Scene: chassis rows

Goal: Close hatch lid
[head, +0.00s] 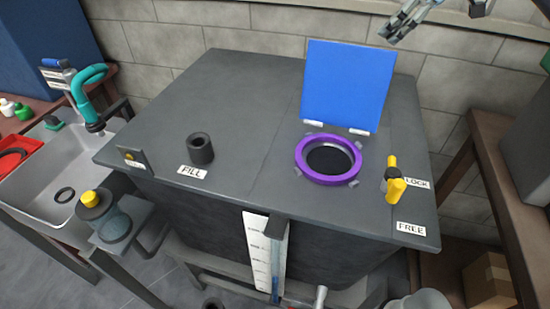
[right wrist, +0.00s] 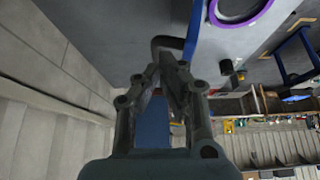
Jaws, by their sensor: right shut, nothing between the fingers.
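The blue hatch lid (head: 347,85) stands open and upright on its hinges, behind the purple hatch ring (head: 301,163) on the dark tank top. The dark opening inside the ring is uncovered. My right gripper (head: 388,36) is shut and empty, above and behind the lid's upper right corner in the head view. In the right wrist view the gripper (right wrist: 165,62) points toward the tank, with the lid (right wrist: 194,28) seen nearly edge-on just beyond the fingers. Part of the purple ring (right wrist: 240,14) shows past it. Whether the fingers touch the lid cannot be told. My left gripper is out of view.
A yellow lock handle (head: 394,185) stands right of the ring. A black fill pipe (head: 201,149) rises at the left of the tank top (head: 245,90). A block wall (head: 170,38) runs close behind the tank. A sink (head: 50,150) stands at the left.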

